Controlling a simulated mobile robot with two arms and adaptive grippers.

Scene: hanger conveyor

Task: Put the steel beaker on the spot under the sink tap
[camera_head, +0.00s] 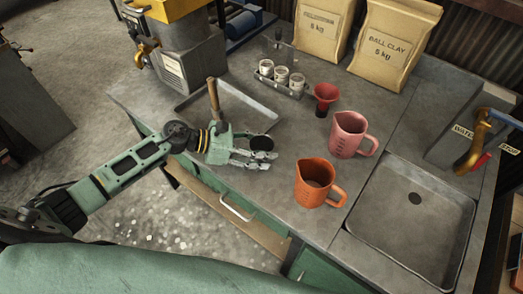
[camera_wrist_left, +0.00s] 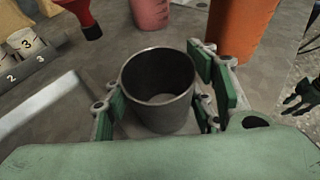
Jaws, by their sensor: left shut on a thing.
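The steel beaker (camera_wrist_left: 158,92) stands mouth up and empty between the green-padded fingers of my left gripper (camera_wrist_left: 160,112) in the left wrist view. My left gripper (camera_head: 255,150) is shut on it, over the front left of the bench in the head view. There the fingers mostly hide the beaker. The sink (camera_head: 410,225) is at the right of the bench, with a dark drain in its floor. The brass-coloured tap (camera_head: 474,145) with a red part is at its upper right. My right gripper is not clearly seen; a dark fingered shape at the wrist view's right edge may be it.
An orange jug (camera_head: 312,184) and a pink jug (camera_head: 346,136) stand between my left gripper and the sink. A red funnel-like cup (camera_head: 325,98), a rack of numbered cups (camera_head: 282,80) and clay bags (camera_head: 390,45) are behind. A grey tray (camera_head: 245,105) lies behind the gripper.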

